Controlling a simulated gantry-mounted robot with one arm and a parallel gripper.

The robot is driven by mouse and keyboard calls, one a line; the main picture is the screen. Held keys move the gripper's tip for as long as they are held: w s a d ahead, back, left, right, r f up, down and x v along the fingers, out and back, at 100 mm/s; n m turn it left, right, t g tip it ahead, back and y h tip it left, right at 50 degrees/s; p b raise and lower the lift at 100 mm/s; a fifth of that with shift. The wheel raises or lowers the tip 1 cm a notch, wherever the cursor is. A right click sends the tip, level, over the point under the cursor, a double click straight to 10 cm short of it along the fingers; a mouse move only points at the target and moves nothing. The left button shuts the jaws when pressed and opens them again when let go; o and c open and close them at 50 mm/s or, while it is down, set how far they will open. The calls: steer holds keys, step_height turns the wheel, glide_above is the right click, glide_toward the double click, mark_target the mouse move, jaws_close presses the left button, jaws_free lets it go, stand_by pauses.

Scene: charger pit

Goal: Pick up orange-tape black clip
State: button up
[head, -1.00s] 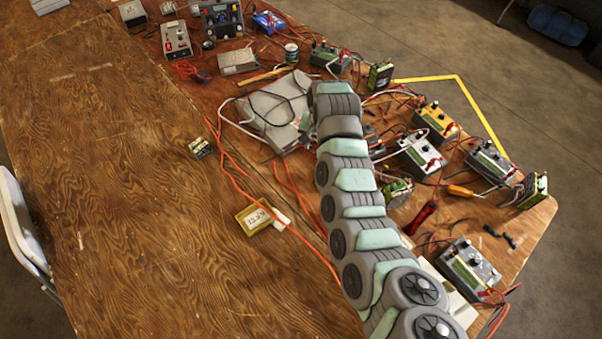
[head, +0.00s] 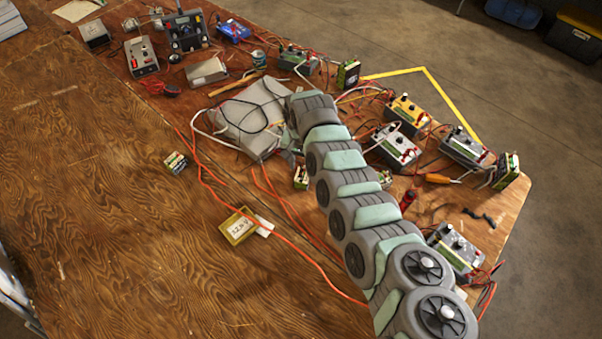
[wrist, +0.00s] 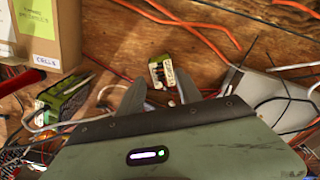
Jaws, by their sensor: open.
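A small black object (head: 478,216), which may be the clip, lies at the right part of the table in the head view. Orange tape on it is too small to tell. My gripper (wrist: 160,86) is open in the wrist view, its two grey fingers apart with nothing held. A small green-and-white cell pack (wrist: 162,70) shows just beyond and between the fingertips; I cannot tell its distance from them. No clip with orange tape is clear in the wrist view. In the head view my gripper is hidden behind my arm.
A cardboard box (wrist: 50,28) stands at the wrist view's upper left. A grey case (head: 243,118) with cables lies left of my arm's far end. Chargers (head: 396,147), loose leads and a red cylinder (head: 408,200) crowd the right side. The left tabletop (head: 100,215) is mostly clear.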

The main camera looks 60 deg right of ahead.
mark_target(301, 170)
step_height(301, 170, down, 2)
steer(key=shift+d+b, duration=0.15)
steer(key=shift+b, duration=0.15)
step_height(301, 170, down, 2)
steer(key=shift+b, duration=0.3)
steer(key=shift+c, duration=0.5)
jaws_close()
